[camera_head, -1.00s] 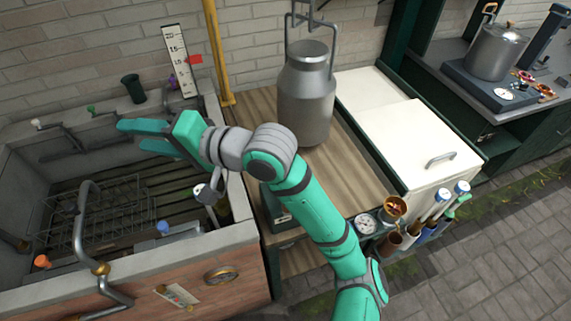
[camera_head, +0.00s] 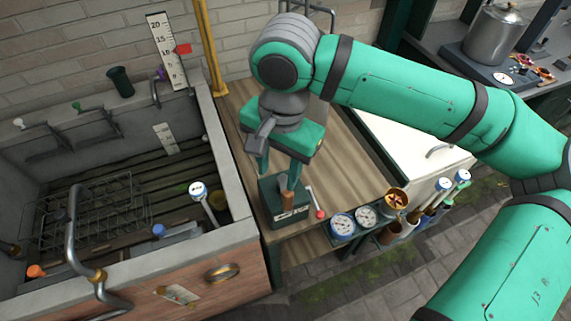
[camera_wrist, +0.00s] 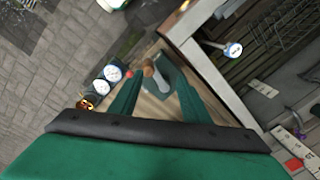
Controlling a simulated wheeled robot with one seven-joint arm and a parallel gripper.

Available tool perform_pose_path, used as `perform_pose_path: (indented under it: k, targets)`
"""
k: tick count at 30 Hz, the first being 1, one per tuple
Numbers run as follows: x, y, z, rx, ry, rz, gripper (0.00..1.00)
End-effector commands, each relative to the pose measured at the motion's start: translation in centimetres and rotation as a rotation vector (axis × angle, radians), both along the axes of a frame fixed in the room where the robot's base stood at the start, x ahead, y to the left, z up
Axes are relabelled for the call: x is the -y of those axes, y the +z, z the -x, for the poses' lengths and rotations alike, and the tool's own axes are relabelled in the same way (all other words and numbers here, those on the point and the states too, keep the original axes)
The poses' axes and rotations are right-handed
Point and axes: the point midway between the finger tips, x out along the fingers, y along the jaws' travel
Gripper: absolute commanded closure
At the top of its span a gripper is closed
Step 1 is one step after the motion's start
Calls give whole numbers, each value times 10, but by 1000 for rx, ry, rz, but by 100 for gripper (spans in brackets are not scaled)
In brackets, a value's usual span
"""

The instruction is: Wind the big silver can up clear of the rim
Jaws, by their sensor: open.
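The big silver can is hidden behind my arm in the head view; only a bit of the grey metal hanger (camera_head: 322,14) above it shows. A small dark green box (camera_head: 270,207) with a wooden-handled crank (camera_head: 288,200) stands at the front of the wooden counter. A red-knobbed lever (camera_head: 317,204) is at its right. My gripper (camera_head: 280,176) points down over the box, open and empty, its fingers just above the crank handle. In the wrist view the wooden handle (camera_wrist: 149,70) shows between the open fingers (camera_wrist: 158,84); contact cannot be told.
A stone sink (camera_head: 240,235) with pipes, valves and a wire rack lies left. A scale board (camera_head: 165,50) with a red flag stands behind it. Gauges (camera_head: 342,224) and tools line the counter's front right. A white chest (camera_head: 400,140) is partly behind my arm.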

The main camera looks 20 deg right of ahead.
Motion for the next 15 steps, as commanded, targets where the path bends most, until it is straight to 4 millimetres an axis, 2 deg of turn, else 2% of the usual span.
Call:
perform_pose_path:
  k: [3,8,15]
  targets:
    - [14,2,10,-37,-41,41,57]
    - [19,-6,13,-50,-55,52,57]
    - [22,-41,14,-49,-62,50,57]
